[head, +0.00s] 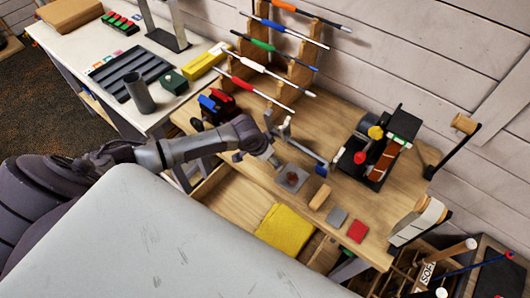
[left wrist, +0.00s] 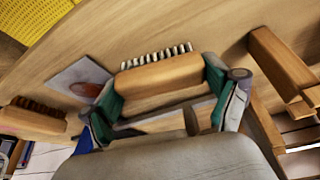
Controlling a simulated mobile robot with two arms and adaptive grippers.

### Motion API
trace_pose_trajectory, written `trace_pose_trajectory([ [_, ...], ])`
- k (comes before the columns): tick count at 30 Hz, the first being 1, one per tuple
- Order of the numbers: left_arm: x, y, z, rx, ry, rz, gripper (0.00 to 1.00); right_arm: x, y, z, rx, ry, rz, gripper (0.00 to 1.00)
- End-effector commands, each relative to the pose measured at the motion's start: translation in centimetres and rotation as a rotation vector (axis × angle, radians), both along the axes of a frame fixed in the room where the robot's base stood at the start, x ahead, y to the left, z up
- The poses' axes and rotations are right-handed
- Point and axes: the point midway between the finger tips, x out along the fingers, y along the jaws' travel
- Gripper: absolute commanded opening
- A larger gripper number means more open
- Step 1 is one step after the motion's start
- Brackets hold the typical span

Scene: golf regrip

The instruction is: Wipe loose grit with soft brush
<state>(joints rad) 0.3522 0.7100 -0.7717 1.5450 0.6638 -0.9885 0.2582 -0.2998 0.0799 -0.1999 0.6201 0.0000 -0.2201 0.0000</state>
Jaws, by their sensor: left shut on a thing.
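My left gripper (left wrist: 162,92) is shut on a wooden brush (left wrist: 155,75), its green-lined fingers at the brush's two ends. A row of pale bristles shows along its far edge. In the head view my left gripper (head: 272,140) is over the wooden bench (head: 245,185), left of a square grey plate (head: 302,187); the held brush is not clear there. A second brush (left wrist: 35,120) with dark bristles lies on the bench in the left wrist view. I cannot make out loose grit. My right gripper is not in view.
A grey clamp-like arm with a blue end (head: 322,170) stands close to my left gripper. Racked shafts with coloured grips (head: 276,50) rise behind. A black machine (head: 375,150) stands to the right. Grey and red squares (head: 357,231) lie near the front edge.

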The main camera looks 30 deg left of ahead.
Motion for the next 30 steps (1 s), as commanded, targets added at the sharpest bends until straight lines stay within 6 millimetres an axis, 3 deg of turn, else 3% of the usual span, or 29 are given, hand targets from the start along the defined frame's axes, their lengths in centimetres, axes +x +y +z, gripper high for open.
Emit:
trace_pose_trajectory([
  [15,3.4,-0.5,-0.3,-0.001,-0.001,0.001,0.47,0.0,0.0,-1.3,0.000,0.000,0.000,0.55],
  [25,3.4,-0.5,-0.1,0.001,0.002,0.000,0.47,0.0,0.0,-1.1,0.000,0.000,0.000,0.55],
  [30,3.4,-0.5,1.6,0.001,0.002,0.000,0.47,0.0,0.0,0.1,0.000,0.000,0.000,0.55],
])
